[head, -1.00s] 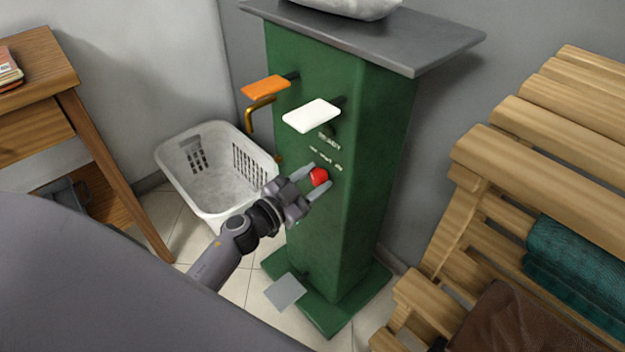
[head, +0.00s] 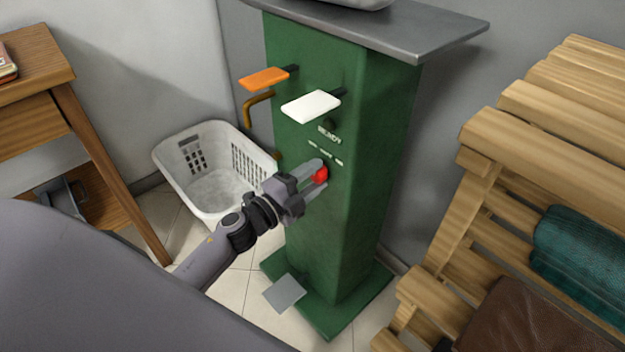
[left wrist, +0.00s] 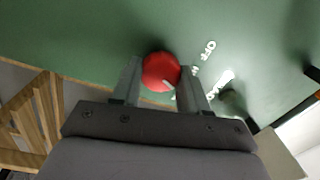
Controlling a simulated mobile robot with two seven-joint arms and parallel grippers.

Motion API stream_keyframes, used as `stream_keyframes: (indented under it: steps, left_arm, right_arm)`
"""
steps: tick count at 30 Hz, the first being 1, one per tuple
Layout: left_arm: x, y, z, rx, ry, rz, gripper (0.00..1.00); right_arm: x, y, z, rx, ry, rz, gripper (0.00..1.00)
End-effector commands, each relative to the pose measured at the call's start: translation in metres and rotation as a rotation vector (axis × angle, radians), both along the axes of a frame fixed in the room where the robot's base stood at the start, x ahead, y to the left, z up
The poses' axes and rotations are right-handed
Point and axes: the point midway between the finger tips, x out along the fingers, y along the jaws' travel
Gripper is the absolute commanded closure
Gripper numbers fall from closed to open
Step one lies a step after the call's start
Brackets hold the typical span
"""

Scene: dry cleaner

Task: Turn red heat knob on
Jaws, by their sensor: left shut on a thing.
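The red heat knob (head: 320,174) is on the front of the green press column (head: 345,215), below small white lettering. My left gripper (head: 318,175) reaches it from the lower left and is shut on it, one finger on either side. In the left wrist view the round red knob (left wrist: 161,72) sits between the two fingertips (left wrist: 162,82). A pale mark shows on the knob's face, and the word OFF (left wrist: 209,50) is printed on the panel to its right. My right gripper is not in view.
An orange lever (head: 264,78) and a white lever (head: 311,106) stick out above the knob. A white laundry basket (head: 215,172) stands left of the column. A grey pedal (head: 284,293) is at its foot. A wooden slatted bench (head: 520,150) stands at right.

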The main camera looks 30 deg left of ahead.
Motion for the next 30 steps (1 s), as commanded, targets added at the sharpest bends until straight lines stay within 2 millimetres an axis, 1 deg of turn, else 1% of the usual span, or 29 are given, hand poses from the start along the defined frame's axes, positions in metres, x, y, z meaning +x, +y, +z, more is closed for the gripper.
stream_keyframes:
  steps: [2, 6, 15, 21, 30]
  left_arm:
    - [0.0, 0.0, -0.003, 0.065, -0.021, -0.001, 0.86]
    - [0.0, 0.0, -0.003, 0.171, -0.058, 0.0, 0.86]
    - [0.0, 0.001, -0.003, 0.328, -0.112, -0.001, 0.86]
    - [0.0, 0.001, -0.002, 0.376, -0.129, -0.001, 0.86]
    - [0.0, 0.001, -0.002, 0.393, -0.135, -0.001, 0.86]
  right_arm:
    - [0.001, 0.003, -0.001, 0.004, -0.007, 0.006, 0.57]
    - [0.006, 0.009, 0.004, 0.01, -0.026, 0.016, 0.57]
    - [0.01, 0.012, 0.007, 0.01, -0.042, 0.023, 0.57]
    - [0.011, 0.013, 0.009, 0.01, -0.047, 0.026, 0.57]
    - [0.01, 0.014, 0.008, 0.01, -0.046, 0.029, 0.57]
